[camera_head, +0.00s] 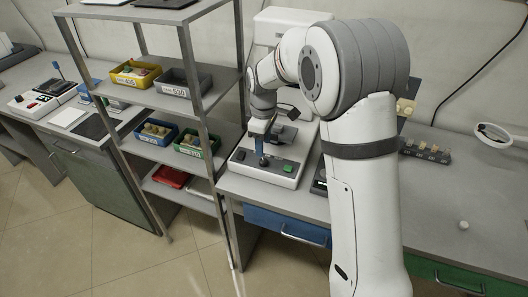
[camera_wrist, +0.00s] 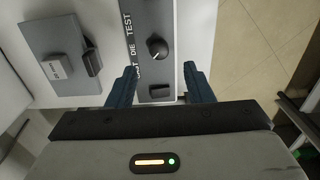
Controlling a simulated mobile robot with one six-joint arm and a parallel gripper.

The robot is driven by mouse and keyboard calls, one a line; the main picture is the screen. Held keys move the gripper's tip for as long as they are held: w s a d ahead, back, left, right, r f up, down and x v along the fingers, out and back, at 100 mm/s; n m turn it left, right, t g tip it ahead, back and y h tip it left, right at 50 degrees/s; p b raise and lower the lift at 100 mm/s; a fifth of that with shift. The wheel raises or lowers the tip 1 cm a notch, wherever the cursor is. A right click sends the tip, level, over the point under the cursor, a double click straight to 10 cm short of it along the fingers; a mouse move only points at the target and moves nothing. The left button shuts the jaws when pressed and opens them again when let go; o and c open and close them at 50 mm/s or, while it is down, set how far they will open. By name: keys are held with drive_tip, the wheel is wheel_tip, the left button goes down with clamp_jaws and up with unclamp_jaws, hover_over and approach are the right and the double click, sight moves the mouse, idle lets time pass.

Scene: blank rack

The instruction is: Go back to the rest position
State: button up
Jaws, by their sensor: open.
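My gripper (camera_wrist: 160,88) is open in the wrist view, with its two blue fingers spread and nothing seen between them but the panel behind. In the head view my gripper (camera_head: 262,150) points down over a white and grey bench device (camera_head: 248,171) with a green button. The device also shows in the wrist view, where its grey panel (camera_wrist: 155,18) has lettering including "DIE" and "TEST", a black knob (camera_wrist: 157,48) and a dark square button (camera_wrist: 160,92) between the fingers. I cannot tell whether the fingers touch it.
A metal shelf rack (camera_head: 190,60) stands left of my arm, with yellow, grey, blue and green bins. A dark block with small pale parts (camera_head: 425,151) lies on the bench at right. A left bench (camera_head: 60,122) bears another device. The tiled floor (camera_head: 100,250) in front is clear.

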drive_tip(key=shift+r, duration=0.65)
